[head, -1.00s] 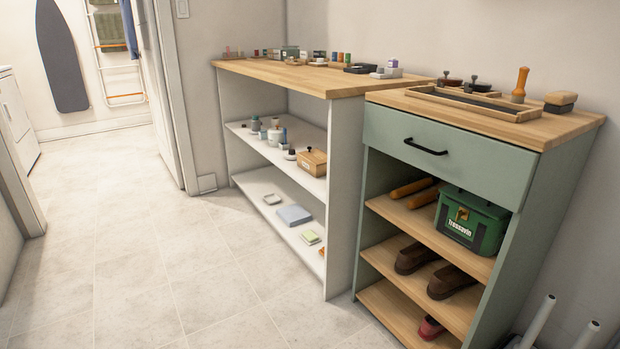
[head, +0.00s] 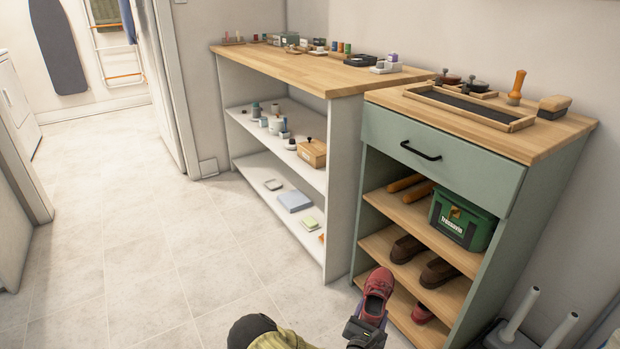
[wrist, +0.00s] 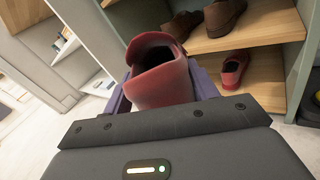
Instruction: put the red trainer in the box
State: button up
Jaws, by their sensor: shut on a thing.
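A red trainer (head: 377,288) is held by my gripper (head: 370,320) in front of the green cabinet's lower shelves, toe pointing up in the head view. In the wrist view, the trainer (wrist: 160,75) sits between the purple fingers of my gripper (wrist: 162,88), its heel and opening facing the camera. A second red shoe (head: 421,313) stands on the bottom shelf and also shows in the wrist view (wrist: 234,70). A green box (head: 462,222) with a label is on the cabinet's top open shelf; its inside is hard to see.
Brown shoes (head: 437,272) stand on the shelf below the green box. Brown rolls (head: 412,189) lie left of the box. A lidded wooden box (head: 312,152) is on the white shelf unit (head: 341,190). White posts (head: 560,330) stand right of the cabinet. The left floor is clear.

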jog(key=s+a+r+n+y+p, duration=0.1)
jog(key=r+n+y+p, duration=0.1)
jog(key=r+p, duration=1.9)
jog(key=s+a+r+n+t+y+p, duration=0.1)
jog(key=r+y+p, duration=0.4)
jog(key=r+p, duration=1.7)
notch_tip(320, 180, up, 6)
jog(key=shift+s+a+f+n+t, duration=0.3)
jog(key=shift+s+a+n, duration=0.15)
jog(key=shift+s+n, duration=0.35)
jog(key=shift+w, duration=0.15)
jog(key=s+f, duration=0.4)
jog(key=f, duration=0.1)
jog(key=shift+s+f, duration=0.2)
jog(key=shift+s, duration=0.15)
